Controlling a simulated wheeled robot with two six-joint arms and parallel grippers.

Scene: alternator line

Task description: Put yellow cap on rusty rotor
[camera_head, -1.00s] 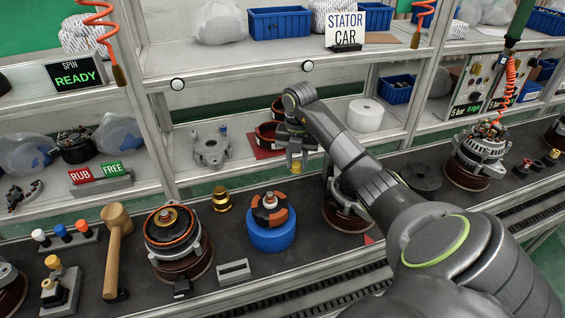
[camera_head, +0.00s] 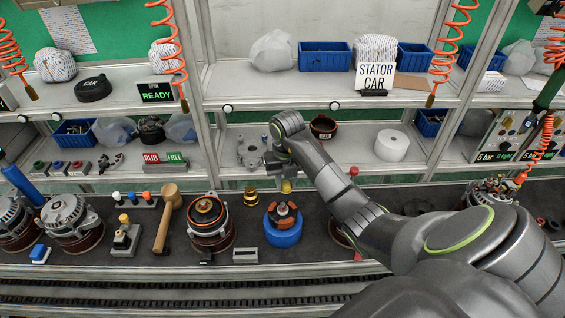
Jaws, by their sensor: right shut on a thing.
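The rusty rotor (camera_head: 288,212), orange-brown and dark with a shaft on top, stands upright in a round blue holder (camera_head: 283,237) on the bench. My right gripper (camera_head: 283,177) points down and is shut on the yellow cap (camera_head: 286,187), a small yellow piece showing below its fingers. In the picture the cap appears just above the rotor's shaft; I cannot tell its exact distance from it. My left gripper is not in view.
A brass-coloured part (camera_head: 250,196) stands left of the rotor. Further left are an alternator housing (camera_head: 210,217), a wooden mallet (camera_head: 168,213) and a rack of coloured caps (camera_head: 133,201). A grey slotted block (camera_head: 246,255) lies in front. A shelf with a STATOR CAR sign (camera_head: 375,76) is behind.

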